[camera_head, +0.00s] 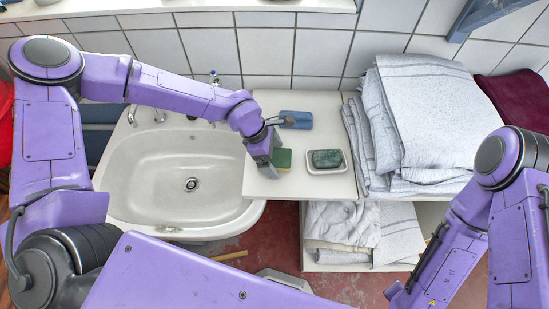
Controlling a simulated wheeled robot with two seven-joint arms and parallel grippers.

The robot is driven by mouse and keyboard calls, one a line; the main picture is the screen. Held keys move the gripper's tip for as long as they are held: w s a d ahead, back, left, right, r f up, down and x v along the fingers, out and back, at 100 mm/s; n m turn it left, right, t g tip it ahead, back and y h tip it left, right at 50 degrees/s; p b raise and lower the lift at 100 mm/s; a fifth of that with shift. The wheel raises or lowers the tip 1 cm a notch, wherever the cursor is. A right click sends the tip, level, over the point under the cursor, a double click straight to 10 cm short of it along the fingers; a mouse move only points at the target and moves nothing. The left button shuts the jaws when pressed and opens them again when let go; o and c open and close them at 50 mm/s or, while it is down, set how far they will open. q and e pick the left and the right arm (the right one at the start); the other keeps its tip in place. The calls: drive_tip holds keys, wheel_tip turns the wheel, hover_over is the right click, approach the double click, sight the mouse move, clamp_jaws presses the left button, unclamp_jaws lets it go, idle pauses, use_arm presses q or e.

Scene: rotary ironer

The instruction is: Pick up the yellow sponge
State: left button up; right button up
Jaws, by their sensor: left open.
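A small sponge (284,158) with a green top and a thin yellowish lower edge lies on the white shelf top (318,188). It is the only thing in view that fits the yellow sponge. My left gripper (268,166) reaches down just left of it, open, and hides part of its left side. I cannot tell whether the fingers touch it or stand around it. My right arm is at the lower right, and its gripper is out of the picture.
A blue sponge-like block (297,119) lies behind the gripper. A white dish with a dark green soap (326,159) is close on the right. Folded grey-white cloths (425,115) are stacked further right. A white sink (160,165) is on the left, and a tiled wall stands behind.

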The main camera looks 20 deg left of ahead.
sight(280, 156)
use_arm(q)
drive_tip(key=shift+c, duration=0.3)
drive_tip(key=shift+w, duration=0.1)
drive_tip(key=c, duration=1)
drive_tip(key=shift+r, duration=0.1)
drive_tip(key=shift+r, duration=0.3)
wheel_tip(280, 156, up, 3)
drive_tip(key=shift+b, duration=0.45)
drive_tip(key=s+r, duration=0.2)
drive_tip(key=s+a+r+b, duration=0.1)
drive_tip(key=r, duration=0.1)
drive_tip(key=shift+s+a+r, duration=0.2)
drive_tip(key=shift+s+r, duration=0.15)
drive_tip(key=s+a+r+b, duration=0.4)
drive_tip(key=s+r+b, duration=0.1)
drive_tip(key=s, duration=0.4)
drive_tip(key=shift+s+b, duration=0.25)
drive_tip(key=shift+b, duration=0.1)
